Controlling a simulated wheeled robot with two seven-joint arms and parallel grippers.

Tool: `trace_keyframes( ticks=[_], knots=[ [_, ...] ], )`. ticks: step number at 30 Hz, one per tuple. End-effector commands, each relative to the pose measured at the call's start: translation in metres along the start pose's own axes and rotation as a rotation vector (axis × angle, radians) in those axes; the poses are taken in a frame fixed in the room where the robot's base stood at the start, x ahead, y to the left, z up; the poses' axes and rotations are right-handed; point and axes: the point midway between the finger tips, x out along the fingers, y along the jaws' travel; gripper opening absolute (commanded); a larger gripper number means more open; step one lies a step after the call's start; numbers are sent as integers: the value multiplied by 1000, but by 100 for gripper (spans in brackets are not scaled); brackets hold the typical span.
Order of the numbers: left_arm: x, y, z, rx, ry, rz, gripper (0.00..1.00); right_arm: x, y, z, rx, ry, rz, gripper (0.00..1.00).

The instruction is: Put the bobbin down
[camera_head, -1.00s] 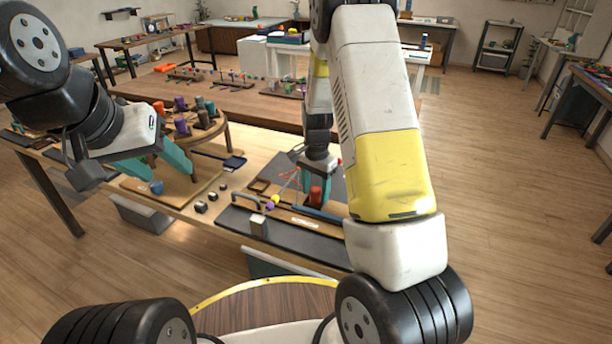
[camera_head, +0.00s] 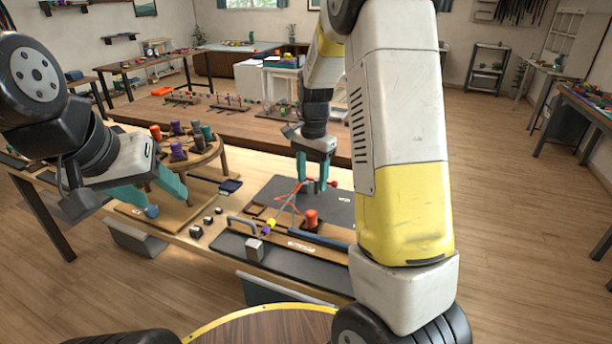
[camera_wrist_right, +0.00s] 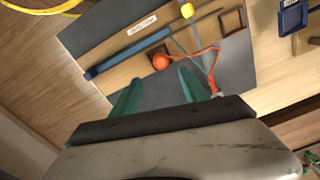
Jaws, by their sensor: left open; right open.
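The orange-red bobbin (camera_head: 311,217) stands upright on the wooden board of the dark mat (camera_head: 335,207); the right wrist view shows its round top (camera_wrist_right: 161,62). My right gripper (camera_head: 312,184) is open behind and above it in the head view. In the right wrist view the teal fingertips (camera_wrist_right: 159,77) are spread and apart from the bobbin. An orange-red cord (camera_wrist_right: 205,52) and pale cords run beside it. A yellow bobbin (camera_head: 271,224) lies to its left. My left gripper (camera_head: 152,194) is open above a blue bobbin (camera_head: 152,211); whether they touch is unclear.
A round wooden stand (camera_head: 205,158) holds several coloured bobbins at the back left. Small dark cubes (camera_head: 208,221) sit left of the mat. A blue bar (camera_head: 318,238) lies in front of the orange-red bobbin. A blue tray (camera_head: 230,186) is behind.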

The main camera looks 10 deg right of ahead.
Motion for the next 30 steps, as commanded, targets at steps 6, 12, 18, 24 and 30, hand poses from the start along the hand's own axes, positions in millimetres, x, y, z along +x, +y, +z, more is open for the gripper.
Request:
trace_keyframes(
  ticks=[6,12,18,24,30],
  knots=[
    [0,0,0,0,0,0,53,-68,31,34,-177,20,-155,53],
    [0,0,0,0,0,0,53,-128,77,86,-433,118,-302,53],
    [0,0,0,0,0,0,53,-158,125,137,-676,277,-379,53],
    [0,0,0,0,0,0,53,-163,153,168,-829,402,-389,53],
    [0,0,0,0,0,0,53,-162,160,175,-871,436,-385,53]
  ],
)
